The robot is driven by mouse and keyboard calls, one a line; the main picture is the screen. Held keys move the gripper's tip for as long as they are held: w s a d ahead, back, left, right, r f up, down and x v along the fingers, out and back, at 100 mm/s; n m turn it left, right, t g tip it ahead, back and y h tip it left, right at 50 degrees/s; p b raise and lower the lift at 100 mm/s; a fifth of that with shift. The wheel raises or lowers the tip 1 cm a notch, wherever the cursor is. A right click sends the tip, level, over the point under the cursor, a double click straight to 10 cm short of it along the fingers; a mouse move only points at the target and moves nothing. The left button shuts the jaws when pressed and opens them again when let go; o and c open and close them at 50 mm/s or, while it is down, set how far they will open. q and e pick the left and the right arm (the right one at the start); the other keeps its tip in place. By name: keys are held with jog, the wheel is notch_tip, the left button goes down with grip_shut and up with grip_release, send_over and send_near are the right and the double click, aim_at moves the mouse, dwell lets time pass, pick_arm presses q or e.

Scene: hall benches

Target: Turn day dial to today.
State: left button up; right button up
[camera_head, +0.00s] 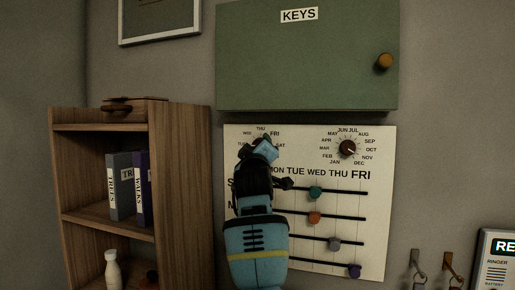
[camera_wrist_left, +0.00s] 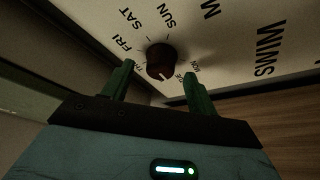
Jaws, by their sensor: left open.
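The day dial (camera_wrist_left: 160,58) is a dark reddish-brown knob on a white board (camera_head: 377,222), with day names around it. In the left wrist view, it sits between the fingers of my left gripper (camera_wrist_left: 158,82), which is open, with a gap seen on both sides of the knob. A white mark on the knob points down in that view, towards the gripper body; the label there is hidden. FRI, SAT and SUN read clearly around it. In the head view, my left gripper (camera_head: 264,149) covers most of the dial. My right gripper is not in view.
A month dial (camera_head: 348,148) is at the board's upper right. Below are sliders with coloured knobs (camera_head: 315,192) under a row of days, FRI largest. A green KEYS cabinet (camera_head: 305,65) hangs above. A wooden shelf (camera_head: 180,190) stands left; hooks (camera_head: 448,262) are right.

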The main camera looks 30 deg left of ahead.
pick_arm(q)
jog(key=v, duration=0.6)
jog(key=shift+s, duration=0.1)
dwell(0.3)
